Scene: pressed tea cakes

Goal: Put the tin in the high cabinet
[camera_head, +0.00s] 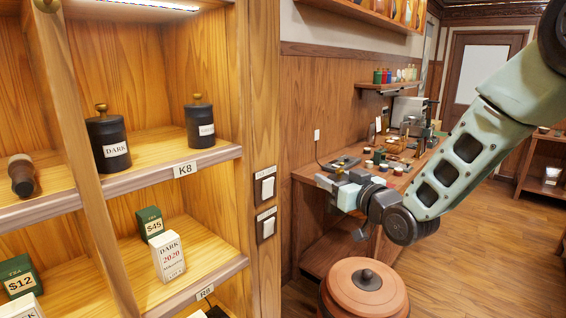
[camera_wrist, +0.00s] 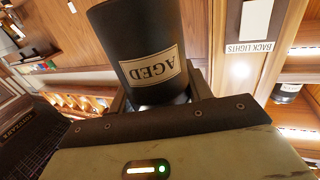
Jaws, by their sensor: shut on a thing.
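A black tin labelled AGED (camera_wrist: 140,35) fills the middle of the wrist view, its label upside down. My gripper (camera_wrist: 160,98) is shut on it, with a finger on each side. In the head view my gripper (camera_head: 334,187) is right of the cabinet, in front of the wooden counter; the tin cannot be made out clearly there. A tall lit wooden cabinet (camera_head: 150,60) stands at the left, with open shelves. Its K8 shelf holds a black DARK tin (camera_head: 108,140) and a smaller black tin (camera_head: 199,122), both with brass knobs.
The lower shelf holds a green $45 box (camera_head: 150,223) and a white DARK 2020 box (camera_head: 168,257). An upright divider (camera_head: 87,140) splits the cabinet. Switches (camera_head: 267,188) are on its right side. A round terracotta-coloured lidded object (camera_head: 345,300) stands below my arm. The K8 shelf has bare room between its tins.

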